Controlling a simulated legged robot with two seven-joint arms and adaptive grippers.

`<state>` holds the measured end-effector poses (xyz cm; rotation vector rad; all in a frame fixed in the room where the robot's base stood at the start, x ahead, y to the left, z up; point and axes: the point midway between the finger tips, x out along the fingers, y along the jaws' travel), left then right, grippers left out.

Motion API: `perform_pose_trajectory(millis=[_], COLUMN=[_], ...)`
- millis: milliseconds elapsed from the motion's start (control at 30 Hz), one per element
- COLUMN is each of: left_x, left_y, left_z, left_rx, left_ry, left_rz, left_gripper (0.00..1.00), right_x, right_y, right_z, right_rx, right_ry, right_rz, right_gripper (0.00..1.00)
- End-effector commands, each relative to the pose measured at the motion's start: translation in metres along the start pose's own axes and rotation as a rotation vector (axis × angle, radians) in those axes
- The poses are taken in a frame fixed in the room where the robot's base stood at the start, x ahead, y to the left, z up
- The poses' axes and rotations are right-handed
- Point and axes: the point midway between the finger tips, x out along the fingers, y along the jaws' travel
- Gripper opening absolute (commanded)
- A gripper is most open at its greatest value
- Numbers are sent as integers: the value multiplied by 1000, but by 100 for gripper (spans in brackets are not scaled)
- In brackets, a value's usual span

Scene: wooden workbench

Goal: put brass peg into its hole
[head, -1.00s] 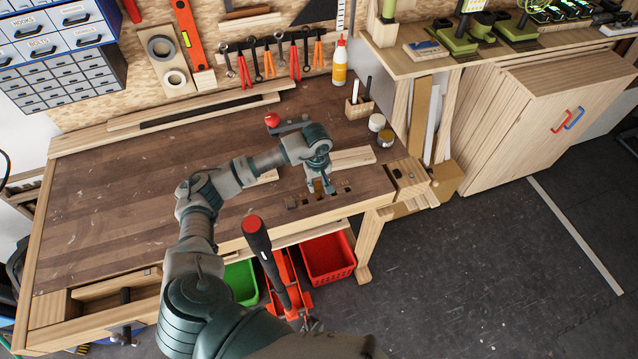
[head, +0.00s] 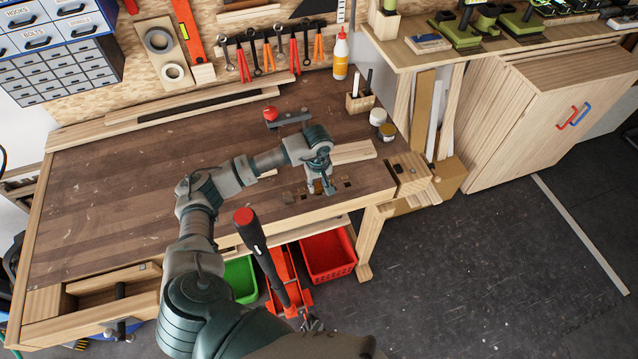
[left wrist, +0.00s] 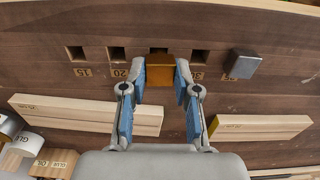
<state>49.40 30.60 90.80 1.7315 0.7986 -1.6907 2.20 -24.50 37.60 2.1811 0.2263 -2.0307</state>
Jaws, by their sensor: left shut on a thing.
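My left gripper (left wrist: 160,85) is shut on the brass peg (left wrist: 160,70), a squarish orange-brown block between its two blue-padded fingers. The peg is over the middle of the row of square holes in the left wrist view. It covers most of the dark hole (left wrist: 158,50) behind it; whether its lower end is inside a hole cannot be told. Open holes (left wrist: 117,53) show on the left and one (left wrist: 198,57) on the right. In the head view my left gripper (head: 322,188) is low over the bench's front right part. My right gripper is not in view.
A grey metal block (left wrist: 243,64) stands at the row's right end. Pale wooden boards (left wrist: 260,127) lie on both sides of the gripper. A red-knobbed tool (head: 271,114) and jars (head: 377,117) are farther back. The bench's left part (head: 110,200) is clear.

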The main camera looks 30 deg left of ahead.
Motion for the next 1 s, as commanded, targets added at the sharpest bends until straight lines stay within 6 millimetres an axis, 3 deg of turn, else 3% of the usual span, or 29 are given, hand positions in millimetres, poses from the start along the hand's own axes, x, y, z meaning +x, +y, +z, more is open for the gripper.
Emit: perform_pose_trajectory(millis=[100,133,233,633,1000], left_x=[0,0,0,-9,-85], left_y=[-2,-2,-2,1,-2], left_z=[-1,-1,-1,0,-4], left_rx=[-3,-3,-2,0,-1], left_ry=[2,1,1,1,1], left_rz=[-5,-5,-3,2,4], left_gripper=[0,35,60,60,60], right_x=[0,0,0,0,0], right_y=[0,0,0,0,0], right_z=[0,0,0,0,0], right_rx=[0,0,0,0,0], right_ry=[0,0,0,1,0], right_rz=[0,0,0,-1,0], right_gripper=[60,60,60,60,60])
